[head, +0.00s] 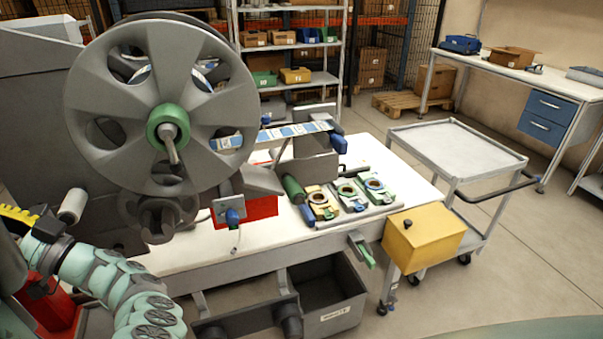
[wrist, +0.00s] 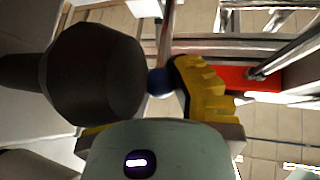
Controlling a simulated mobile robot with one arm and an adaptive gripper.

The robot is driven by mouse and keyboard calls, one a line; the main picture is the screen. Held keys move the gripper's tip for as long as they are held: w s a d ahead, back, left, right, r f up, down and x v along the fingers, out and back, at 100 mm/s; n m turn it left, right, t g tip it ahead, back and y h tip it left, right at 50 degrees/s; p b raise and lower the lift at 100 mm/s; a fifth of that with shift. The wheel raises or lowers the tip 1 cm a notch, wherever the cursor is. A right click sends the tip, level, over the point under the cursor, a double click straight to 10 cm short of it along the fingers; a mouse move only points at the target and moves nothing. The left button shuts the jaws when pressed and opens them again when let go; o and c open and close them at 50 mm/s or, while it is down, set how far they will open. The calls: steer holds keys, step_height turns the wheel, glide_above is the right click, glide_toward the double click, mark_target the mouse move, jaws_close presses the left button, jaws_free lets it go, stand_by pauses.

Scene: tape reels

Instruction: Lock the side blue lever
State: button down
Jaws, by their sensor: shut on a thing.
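The side blue lever shows in the wrist view as a round blue knob (wrist: 158,82) at the end of a grey rod, against the tip of a ridged yellow finger. My gripper (wrist: 172,88) is shut on this knob. The other finger is mostly hidden behind a dark grey roller (wrist: 95,72). In the head view my gripper (head: 20,217) is at the left edge, beside the machine. A small bit of blue shows by its yellow finger there, and the contact is too small to make out.
A large grey reel (head: 100,75) with a green hub stands above the white worktable (head: 185,258). A pale roller (head: 73,205) is close to my gripper. Another blue lever (head: 233,216) is at the machine's front. A yellow box (head: 425,238) and a cart (head: 455,148) stand right.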

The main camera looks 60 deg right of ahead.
steer(key=c, duration=1.1)
jaws_free()
steer(key=shift+d+f+h, duration=0.15)
steer(key=shift+f+h, duration=0.1)
steer(key=shift+h, duration=0.05)
steer(key=shift+c, duration=0.2)
steer(key=o, duration=0.4)
steer(key=shift+r, duration=0.1)
steer(key=shift+r, duration=0.15)
